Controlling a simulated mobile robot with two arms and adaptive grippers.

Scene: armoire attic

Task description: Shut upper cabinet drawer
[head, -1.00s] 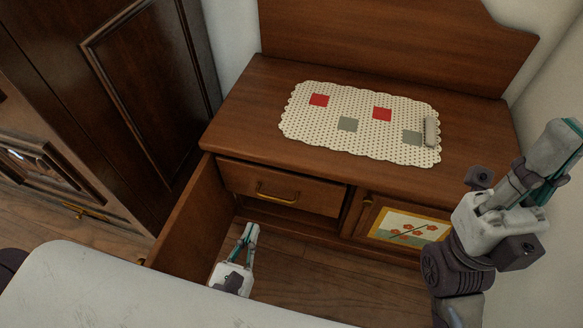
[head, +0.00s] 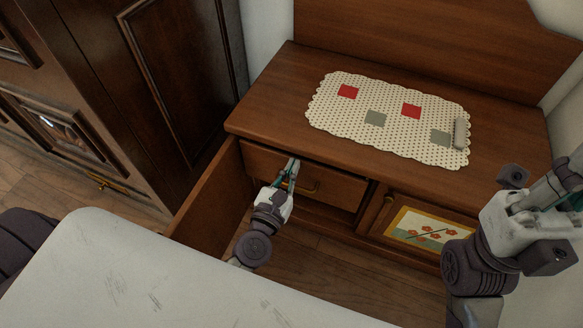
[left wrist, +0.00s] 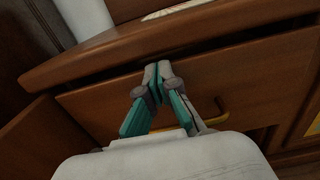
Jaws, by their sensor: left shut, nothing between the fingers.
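The upper drawer (head: 335,190) of the brown cabinet (head: 262,112) stands slightly open, with a dark gap under the cabinet top. My left gripper (head: 293,168) is shut and empty, at the drawer front just left of the handle. In the left wrist view its fingertips (left wrist: 157,68) overlap the top of the drawer front (left wrist: 100,103), and the handle (left wrist: 215,122) shows to the right; I cannot tell if they touch. My right gripper (head: 570,175) is at the right edge, its fingertips partly cut off; its jaw state is unclear.
An open cabinet door (head: 208,200) stands left of my left gripper. A closed door with a flower picture (head: 425,228) is at the lower right. A dotted cloth (head: 390,118) with a small grey roll (head: 460,134) lies on top. A dark armoire (head: 150,90) stands left.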

